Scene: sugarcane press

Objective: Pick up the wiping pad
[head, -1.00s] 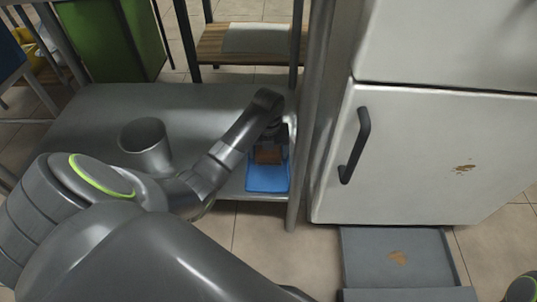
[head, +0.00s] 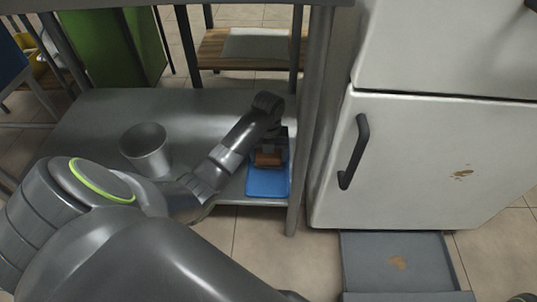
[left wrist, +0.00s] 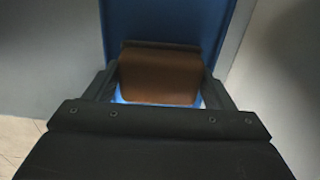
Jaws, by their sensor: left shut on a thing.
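The wiping pad (head: 268,159) is a small brown block above the blue tray (head: 268,181) on the lower metal shelf. My left gripper (head: 270,150) is shut on the pad, and the pad also shows between its fingers in the left wrist view (left wrist: 160,78). The blue tray shows behind the pad in that view (left wrist: 165,20). I cannot tell how far the pad is above the tray. My right gripper is not in view.
A grey metal pot (head: 147,150) stands on the shelf (head: 95,115) left of my left forearm. A shelf post (head: 303,120) rises close right of the tray. A white machine with a black handle (head: 355,150) stands right, with a brown-stained grey tray (head: 440,260) below.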

